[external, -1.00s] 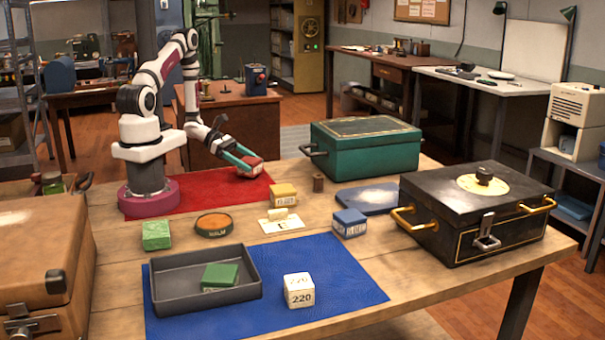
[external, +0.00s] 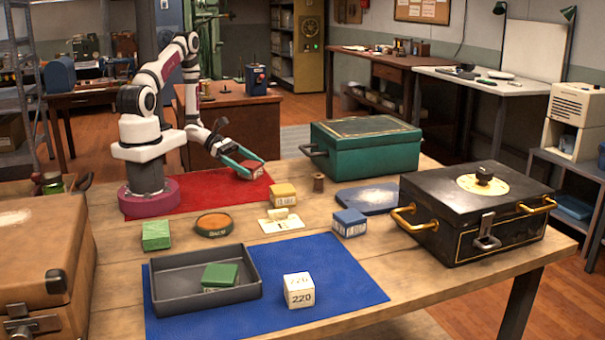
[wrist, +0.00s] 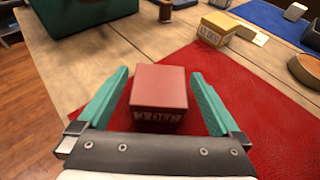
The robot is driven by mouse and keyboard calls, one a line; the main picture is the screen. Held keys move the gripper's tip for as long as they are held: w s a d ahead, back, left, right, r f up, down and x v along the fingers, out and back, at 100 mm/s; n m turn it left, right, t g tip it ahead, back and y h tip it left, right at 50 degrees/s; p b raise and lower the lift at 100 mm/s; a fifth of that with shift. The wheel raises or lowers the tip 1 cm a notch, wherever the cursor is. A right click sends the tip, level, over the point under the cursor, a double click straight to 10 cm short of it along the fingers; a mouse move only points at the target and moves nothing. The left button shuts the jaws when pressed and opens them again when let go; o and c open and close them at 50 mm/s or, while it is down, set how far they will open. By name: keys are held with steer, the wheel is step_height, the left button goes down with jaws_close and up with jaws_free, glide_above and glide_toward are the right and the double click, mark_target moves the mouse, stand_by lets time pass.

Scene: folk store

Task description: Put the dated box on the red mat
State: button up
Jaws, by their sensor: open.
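A small red box (external: 251,170) with a pale label of printed characters sits on the red mat (external: 200,198). In the wrist view the box (wrist: 158,90) stands between the two teal fingers of my gripper (wrist: 160,74), with a gap on each side. My gripper (external: 252,166) is open around it, low over the mat. The label looks like a number with letters, possibly a date, but is too small to read surely. The red mat (wrist: 270,115) spreads under and right of the box in the wrist view.
A yellow box (external: 283,195), a blue box (external: 349,222), a green box (external: 156,235) and a round tin (external: 214,225) stand nearby. A grey tray (external: 170,295) and white 220 block (external: 299,291) are on the blue mat (external: 350,285). A teal case (external: 366,150) stands right of the mat.

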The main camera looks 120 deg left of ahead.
steer(key=v, duration=1.2)
steer(key=w+d+r+m+g+h, duration=0.5)
steer(key=w+d+r+m+h, duration=0.25)
steer(key=w+m, duration=0.35)
steer(key=s+d+r+m+g+y, duration=0.1)
steer(key=d+r+m+g+y, duration=0.3)
steer(key=d+m, duration=0.4)
steer(key=s+d+r+m+g+y, duration=0.1)
steer(key=d+r+m+g+y, duration=0.3)
steer(key=m, duration=1.8)
steer(key=d+y, duration=0.1)
steer(key=d, duration=0.4)
steer(key=shift+s+r+m+g, duration=0.3)
steer(key=shift+s+g, duration=0.05)
steer(key=shift+g, duration=0.05)
